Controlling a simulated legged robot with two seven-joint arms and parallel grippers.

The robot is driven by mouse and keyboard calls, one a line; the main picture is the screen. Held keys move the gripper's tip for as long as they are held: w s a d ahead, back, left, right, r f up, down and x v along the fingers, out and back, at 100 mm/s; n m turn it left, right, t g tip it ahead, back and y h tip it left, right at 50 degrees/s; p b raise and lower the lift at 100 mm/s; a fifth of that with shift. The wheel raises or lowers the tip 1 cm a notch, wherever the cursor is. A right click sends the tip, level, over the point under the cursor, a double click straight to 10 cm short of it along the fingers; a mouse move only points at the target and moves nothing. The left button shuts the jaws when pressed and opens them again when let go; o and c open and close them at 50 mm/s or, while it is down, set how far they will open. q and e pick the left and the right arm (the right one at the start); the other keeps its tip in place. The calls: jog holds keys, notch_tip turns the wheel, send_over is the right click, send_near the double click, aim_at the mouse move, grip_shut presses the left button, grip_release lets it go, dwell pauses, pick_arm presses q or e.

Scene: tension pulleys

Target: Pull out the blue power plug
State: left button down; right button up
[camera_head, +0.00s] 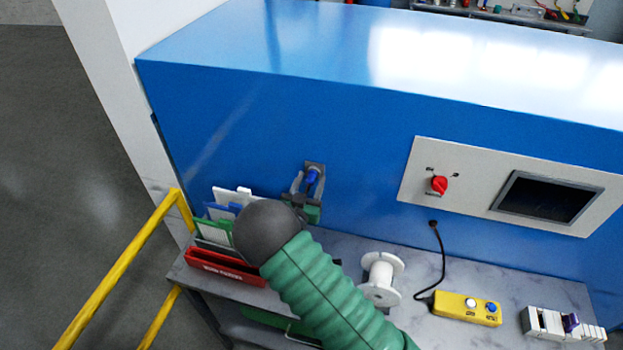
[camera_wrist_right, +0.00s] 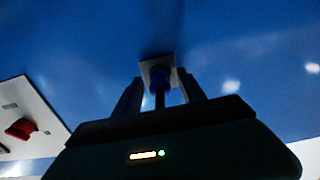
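The blue power plug (camera_head: 312,176) sits in a small grey socket plate on the front face of the blue machine (camera_head: 250,130). In the right wrist view the plug (camera_wrist_right: 160,78) shows at the centre, against a pale plate. My right gripper (camera_head: 302,188) is at the plug, with one finger on each side of it. In the right wrist view its fingers (camera_wrist_right: 160,92) stand apart, with narrow gaps visible beside the plug. The gripper looks open; contact with the plug is not clear. My left gripper is not in view.
Below is a grey bench with a red tray of cards (camera_head: 225,264), a white spool (camera_head: 382,275), a yellow button box (camera_head: 467,308) and white modules (camera_head: 560,325). A panel with a red knob (camera_head: 439,185) is at right. A yellow rail (camera_head: 120,265) stands at left.

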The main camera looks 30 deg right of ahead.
aim_at(309, 185)
grip_shut()
jog(key=shift+s+a, duration=0.1)
dwell(1.2)
jog(key=shift+v, duration=2.9)
